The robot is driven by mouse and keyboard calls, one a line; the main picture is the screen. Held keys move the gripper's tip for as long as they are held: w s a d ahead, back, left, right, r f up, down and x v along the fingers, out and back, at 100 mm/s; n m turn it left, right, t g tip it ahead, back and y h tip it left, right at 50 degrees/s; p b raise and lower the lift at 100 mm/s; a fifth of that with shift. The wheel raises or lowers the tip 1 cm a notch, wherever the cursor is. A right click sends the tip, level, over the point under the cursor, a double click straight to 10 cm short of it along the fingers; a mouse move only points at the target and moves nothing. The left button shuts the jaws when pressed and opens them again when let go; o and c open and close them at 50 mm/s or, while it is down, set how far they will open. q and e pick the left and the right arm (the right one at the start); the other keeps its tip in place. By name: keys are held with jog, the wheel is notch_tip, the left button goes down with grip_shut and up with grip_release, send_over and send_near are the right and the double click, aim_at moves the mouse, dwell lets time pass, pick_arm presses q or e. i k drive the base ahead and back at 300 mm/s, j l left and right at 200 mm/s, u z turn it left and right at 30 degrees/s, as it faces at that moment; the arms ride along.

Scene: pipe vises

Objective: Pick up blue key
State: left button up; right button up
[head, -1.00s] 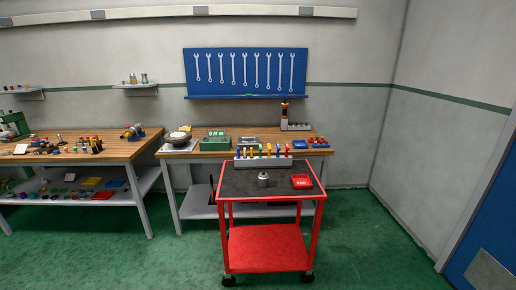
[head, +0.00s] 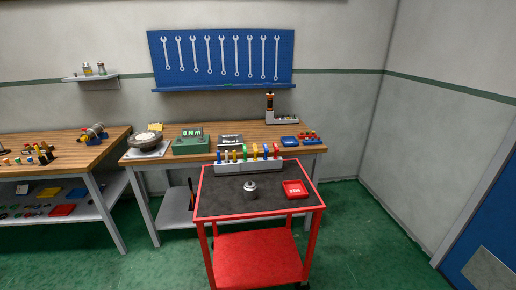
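A grey rack (head: 248,167) stands along the back edge of the red cart's dark top. It holds a row of upright pieces with coloured handles: blue, yellow, green and red. One blue piece (head: 219,157) stands at the rack's left end. Another blue piece (head: 266,151) stands towards the right, beside a red one at the end. They are small here, and I cannot tell which is the blue key. Neither of my grippers is in view.
The red cart (head: 256,260) stands before the wooden workbench (head: 180,152). A metal cylinder (head: 250,190) and a red tray (head: 295,189) sit on the cart top. Another bench (head: 85,150) stands left. Green floor is open right of the cart.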

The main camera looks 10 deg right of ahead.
aim_at(264, 146)
jog(key=i+l+u, duration=0.15)
jog(key=i, duration=0.3)
jog(key=i+u, duration=0.15)
jog(key=i, duration=0.25)
